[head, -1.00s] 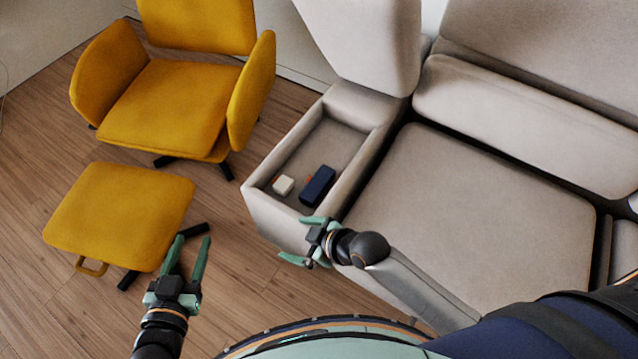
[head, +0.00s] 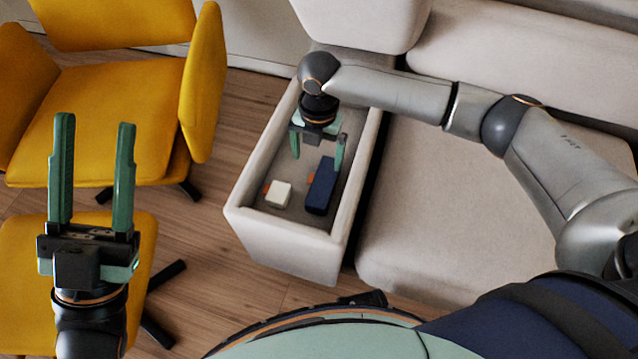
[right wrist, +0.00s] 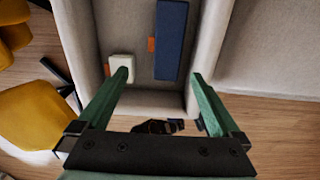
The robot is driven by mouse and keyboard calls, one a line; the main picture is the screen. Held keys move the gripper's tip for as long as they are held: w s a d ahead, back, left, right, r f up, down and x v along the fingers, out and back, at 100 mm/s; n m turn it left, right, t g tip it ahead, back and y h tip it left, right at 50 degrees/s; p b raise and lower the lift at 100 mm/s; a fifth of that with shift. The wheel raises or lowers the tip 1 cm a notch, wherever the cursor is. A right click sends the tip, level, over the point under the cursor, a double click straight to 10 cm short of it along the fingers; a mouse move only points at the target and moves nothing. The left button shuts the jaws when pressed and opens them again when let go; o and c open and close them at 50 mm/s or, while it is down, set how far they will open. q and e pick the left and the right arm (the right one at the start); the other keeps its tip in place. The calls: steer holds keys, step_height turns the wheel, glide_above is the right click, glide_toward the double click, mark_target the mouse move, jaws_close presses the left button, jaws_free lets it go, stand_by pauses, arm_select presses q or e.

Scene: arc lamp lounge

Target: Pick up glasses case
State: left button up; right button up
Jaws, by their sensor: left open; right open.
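A dark blue oblong case (head: 320,188), likely the glasses case, lies in the open storage compartment (head: 254,223) of the sofa. It also shows in the right wrist view (right wrist: 171,40), running lengthwise. My right gripper (head: 317,158) is open and empty over the compartment, its fingers pointing down near the far end of the case. In the right wrist view its fingers (right wrist: 160,85) are spread, with the case beyond and between them. My left gripper (head: 94,122) is open and empty at the left, in front of the yellow armchair.
A small white block (head: 279,194) lies left of the case, with small orange pieces (head: 310,178) beside them. The compartment walls stand close around. The sofa seat (head: 430,210) is to the right, and a yellow armchair (head: 110,100) and yellow footstool (head: 20,270) are at the left.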

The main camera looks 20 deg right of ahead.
mark_target(321, 182)
steer(key=f+b, duration=0.1)
steer(key=f, duration=0.1)
steer(key=f+b, duration=0.1)
steer(key=f, duration=0.1)
steer(key=f+b, duration=0.1)
steer(key=f, duration=0.2)
steer(key=shift+w+d, duration=0.2)
steer(key=shift+d, duration=0.15)
step_height(321, 182, down, 5)
steer(key=b, duration=0.3)
steer(key=shift+s+d+f, duration=0.1)
steer(key=shift+d+f, duration=0.05)
arm_select(q)
step_height(321, 182, down, 6)
steer(key=shift+d+f, duration=0.2)
steer(key=shift+d, duration=0.2)
arm_select(e)
steer(key=shift+c, duration=0.2)
steer(key=c, duration=1.2)
